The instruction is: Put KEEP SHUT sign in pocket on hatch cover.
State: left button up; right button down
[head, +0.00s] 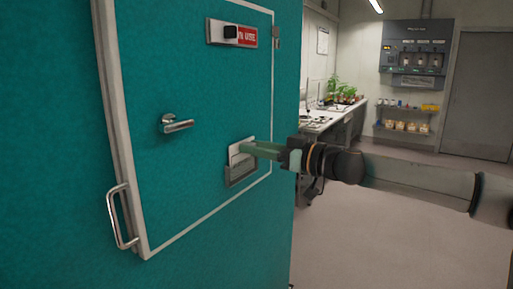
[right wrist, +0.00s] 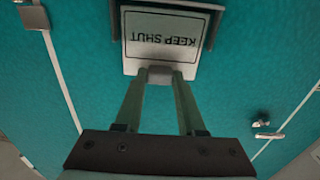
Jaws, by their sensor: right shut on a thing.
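The white KEEP SHUT sign (right wrist: 165,52) shows upside down in the right wrist view, and in the head view (head: 235,150) it stands at the pocket's top. My right gripper (right wrist: 159,74) is shut on the tab at the sign's edge; in the head view its green fingers (head: 246,149) reach in from the right. The grey pocket (head: 241,176) is on the lower right of the teal hatch cover (head: 190,80); its dark side rail (right wrist: 216,26) shows beside the sign. The sign's far end overlaps the pocket; I cannot tell how deep it sits. My left gripper is out of view.
A lever handle (head: 178,125) sticks out of the cover left of the pocket. A red-labelled plate (head: 232,34) is above, and a bar handle (head: 121,216) is at the lower left. A bench with plants (head: 345,105) stands behind; the floor (head: 400,240) at right is clear.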

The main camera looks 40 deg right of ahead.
jog(key=shift+c, duration=2.1)
grip_release()
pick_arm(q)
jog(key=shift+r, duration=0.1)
